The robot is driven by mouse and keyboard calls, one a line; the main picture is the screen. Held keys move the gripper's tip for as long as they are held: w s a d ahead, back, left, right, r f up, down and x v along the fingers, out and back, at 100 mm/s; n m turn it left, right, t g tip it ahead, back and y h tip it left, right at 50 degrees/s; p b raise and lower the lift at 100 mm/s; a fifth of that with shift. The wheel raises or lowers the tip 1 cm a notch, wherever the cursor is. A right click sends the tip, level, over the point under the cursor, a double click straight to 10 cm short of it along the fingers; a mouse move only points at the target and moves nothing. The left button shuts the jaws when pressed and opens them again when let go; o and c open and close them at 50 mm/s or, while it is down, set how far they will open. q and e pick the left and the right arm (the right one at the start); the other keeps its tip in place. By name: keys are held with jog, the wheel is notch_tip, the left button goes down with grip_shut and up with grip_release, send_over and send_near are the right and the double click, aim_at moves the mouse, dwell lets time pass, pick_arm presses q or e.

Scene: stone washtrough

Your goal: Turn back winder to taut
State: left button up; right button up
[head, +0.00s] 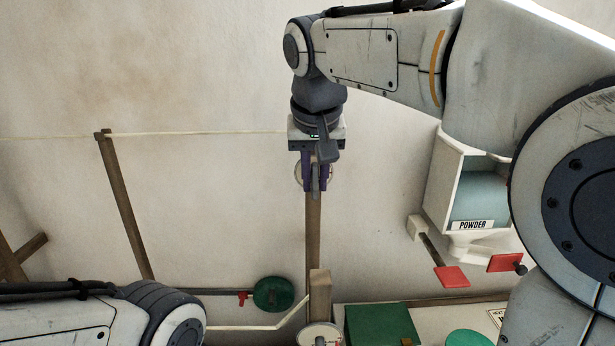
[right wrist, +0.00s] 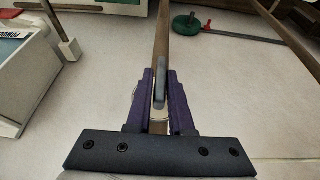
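A winder (head: 299,172), a pale disc with a grey handle (right wrist: 160,86), sits at the top of a wooden post (head: 313,225) by the wall. A pale line (head: 210,133) runs from another post (head: 122,200) toward this winder and looks straight. My right gripper (head: 315,182) points down at the winder, its purple fingers on either side of the handle. The frames do not show whether the fingers press on it. The gripper hides most of the disc. My left gripper is out of view; only its arm shows at lower left.
A second disc (head: 320,335) stands at the bottom edge, below a wooden block (head: 320,290). A green wheel (head: 273,294) with a red tap is left of the post. A powder dispenser (head: 472,225) with red paddles is at right. The wall between the posts is clear.

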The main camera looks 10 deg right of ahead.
jog(key=shift+o, duration=1.2)
jog(key=v, duration=1)
jog(key=shift+s+r, duration=0.15)
jog(key=shift+r, duration=0.05)
